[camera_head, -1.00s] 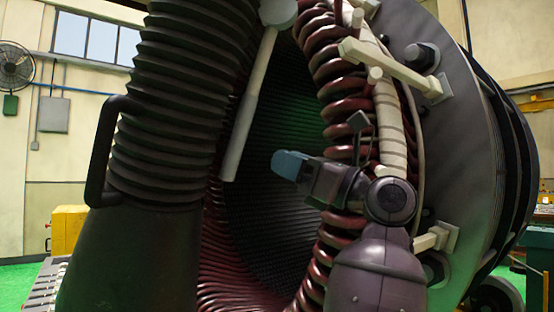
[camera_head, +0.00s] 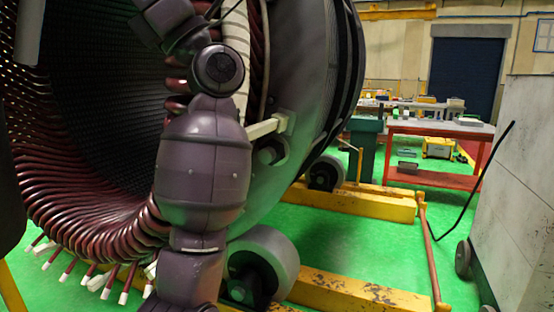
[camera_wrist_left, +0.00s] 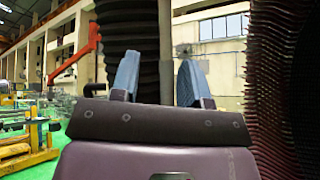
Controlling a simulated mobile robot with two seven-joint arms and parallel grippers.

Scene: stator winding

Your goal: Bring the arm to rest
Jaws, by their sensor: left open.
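My left gripper (camera_wrist_left: 158,78) shows in the left wrist view with its two blue fingers apart and nothing between them. A black ribbed column stands beyond the fingers. In the head view one of my arms (camera_head: 203,170) rises from the bottom edge in front of the stator. Its wrist end leaves the picture at the top, so its fingers are hidden there. The stator's dark red coils (camera_head: 85,215) lie left of and behind this arm, and its grey shell (camera_head: 310,110) is to the right. My right gripper is not in view.
Yellow floor beams (camera_head: 345,292) and a grey roller (camera_head: 265,262) lie under the stator. A red workbench (camera_head: 430,155) stands behind, and a grey cabinet (camera_head: 520,200) is at the right. Green floor (camera_head: 390,250) lies open between the beams and cabinet.

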